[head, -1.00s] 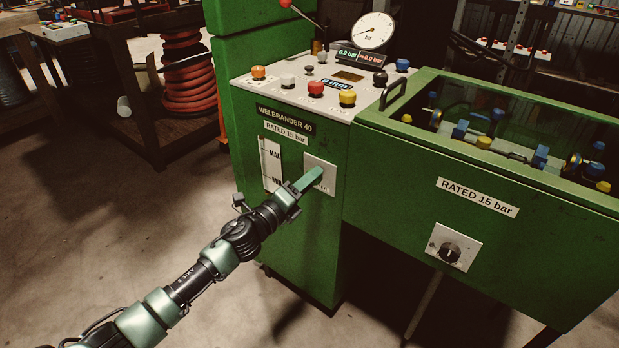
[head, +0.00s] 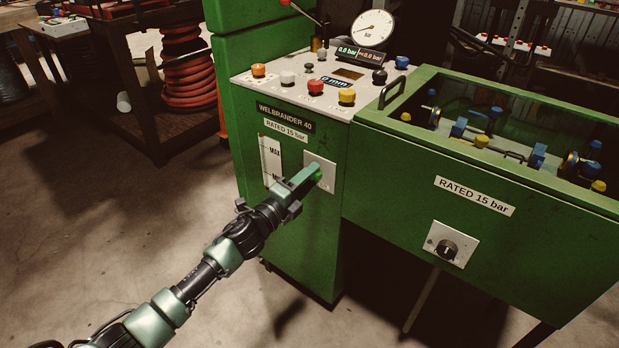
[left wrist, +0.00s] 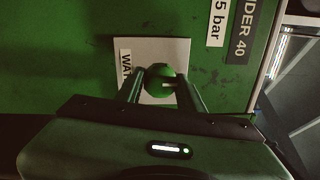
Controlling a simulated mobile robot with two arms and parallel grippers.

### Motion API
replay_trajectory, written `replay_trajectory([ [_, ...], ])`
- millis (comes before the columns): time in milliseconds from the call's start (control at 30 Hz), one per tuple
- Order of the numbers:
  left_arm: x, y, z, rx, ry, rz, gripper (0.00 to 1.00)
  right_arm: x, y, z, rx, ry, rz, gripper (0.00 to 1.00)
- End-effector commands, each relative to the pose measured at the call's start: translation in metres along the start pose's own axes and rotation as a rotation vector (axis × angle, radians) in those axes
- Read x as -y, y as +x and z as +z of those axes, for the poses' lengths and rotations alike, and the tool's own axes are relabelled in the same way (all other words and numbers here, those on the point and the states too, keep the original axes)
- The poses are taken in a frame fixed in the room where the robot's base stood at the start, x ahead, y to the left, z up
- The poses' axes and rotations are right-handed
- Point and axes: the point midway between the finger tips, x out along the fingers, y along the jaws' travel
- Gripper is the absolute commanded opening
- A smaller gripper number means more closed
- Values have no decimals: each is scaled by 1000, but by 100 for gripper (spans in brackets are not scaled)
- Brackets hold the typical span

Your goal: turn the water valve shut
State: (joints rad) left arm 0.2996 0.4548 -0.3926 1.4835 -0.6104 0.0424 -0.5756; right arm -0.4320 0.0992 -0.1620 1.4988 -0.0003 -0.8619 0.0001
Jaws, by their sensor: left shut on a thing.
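The water valve has a round green knob (left wrist: 160,80) on a pale square plate (head: 325,186) on the front of the green machine. In the left wrist view the plate (left wrist: 138,58) bears a partly hidden label that starts "WA". My left gripper (head: 314,174) reaches the plate, with its fingers shut on the knob, one on each side. In the head view the fingers cover most of the knob. The left wrist view shows both fingertips of the gripper (left wrist: 162,84) beside the knob. My right gripper is not in view.
Above the valve is a sloped panel with several colored buttons and a pressure gauge (head: 373,30). A glass-topped green box (head: 480,185) with a black dial (head: 446,249) juts out to the right. A shelf with a red hose coil (head: 190,85) stands at the left. Floor at left is clear.

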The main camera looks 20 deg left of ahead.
Motion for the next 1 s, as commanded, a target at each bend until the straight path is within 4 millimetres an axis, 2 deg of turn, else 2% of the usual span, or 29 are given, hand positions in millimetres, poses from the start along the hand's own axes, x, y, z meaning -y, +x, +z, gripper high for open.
replay_trajectory([
  [100,0,0,0,1,-3,0,0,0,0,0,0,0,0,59],
  [133,0,0,0,1,-3,0,46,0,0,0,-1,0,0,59],
  [200,0,0,0,1,-2,0,59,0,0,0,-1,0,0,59],
  [567,0,-4,0,0,0,1,59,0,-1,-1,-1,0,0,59],
  [1000,-1,-70,0,1,-2,2,59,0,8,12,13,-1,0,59],
])
